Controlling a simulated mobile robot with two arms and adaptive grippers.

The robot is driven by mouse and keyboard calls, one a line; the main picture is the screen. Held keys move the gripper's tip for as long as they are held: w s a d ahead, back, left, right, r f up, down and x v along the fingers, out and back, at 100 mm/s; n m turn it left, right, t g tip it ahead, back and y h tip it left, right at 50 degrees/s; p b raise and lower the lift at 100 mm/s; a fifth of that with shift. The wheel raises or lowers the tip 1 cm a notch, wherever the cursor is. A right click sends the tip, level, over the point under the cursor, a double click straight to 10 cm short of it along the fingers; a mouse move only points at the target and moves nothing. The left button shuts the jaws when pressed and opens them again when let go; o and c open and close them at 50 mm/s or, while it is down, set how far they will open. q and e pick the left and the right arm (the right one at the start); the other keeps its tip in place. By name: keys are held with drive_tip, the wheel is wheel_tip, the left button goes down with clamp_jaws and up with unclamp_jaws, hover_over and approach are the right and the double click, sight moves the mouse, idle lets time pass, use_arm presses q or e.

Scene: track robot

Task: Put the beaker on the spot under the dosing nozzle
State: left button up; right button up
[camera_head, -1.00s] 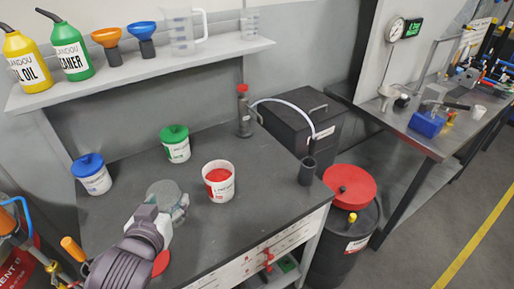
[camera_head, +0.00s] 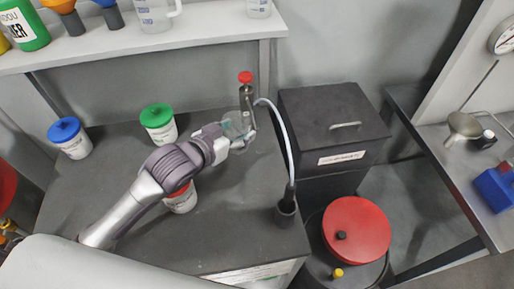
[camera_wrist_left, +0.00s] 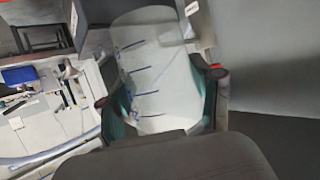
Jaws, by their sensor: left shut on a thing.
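The clear beaker (camera_head: 233,123) is in my left gripper (camera_head: 240,136), above the back of the grey bench. In the left wrist view the beaker (camera_wrist_left: 152,70) shows blue marks and sits between the two fingers of the gripper (camera_wrist_left: 160,90), which touch its sides. The spot under the nozzle cannot be made out. My right gripper is out of view.
A green-lidded tub (camera_head: 157,116) and a blue-lidded tub (camera_head: 66,133) stand left of my arm. A white tub (camera_head: 180,202) is partly hidden under the arm. A black box (camera_head: 333,115) and a red-topped drum (camera_head: 357,228) are at the right. A shelf (camera_head: 180,35) runs above.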

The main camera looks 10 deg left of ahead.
use_arm(q)
drive_tip(key=f, duration=1.2)
drive_tip(key=shift+s+a+f+p, duration=0.1)
drive_tip(key=shift+s+f+p, duration=0.15)
drive_tip(key=shift+f+p, duration=0.05)
drive_tip(key=w, duration=0.1)
drive_tip(key=w+d, duration=0.1)
drive_tip(key=w+p, duration=0.1)
drive_tip(key=shift+w+d+r, duration=0.25)
drive_tip(key=shift+w+d, duration=0.05)
drive_tip(key=shift+w, duration=0.1)
drive_tip(key=w, duration=0.1)
drive_tip(key=w+d, duration=0.1)
drive_tip(key=w, duration=0.1)
drive_tip(key=shift+w+d+r+p, duration=0.1)
drive_tip(key=shift+w+d+p, duration=0.15)
drive_tip(key=shift+w+p, duration=0.15)
drive_tip(key=shift+f, duration=0.8)
drive_tip(key=shift+s, duration=0.1)
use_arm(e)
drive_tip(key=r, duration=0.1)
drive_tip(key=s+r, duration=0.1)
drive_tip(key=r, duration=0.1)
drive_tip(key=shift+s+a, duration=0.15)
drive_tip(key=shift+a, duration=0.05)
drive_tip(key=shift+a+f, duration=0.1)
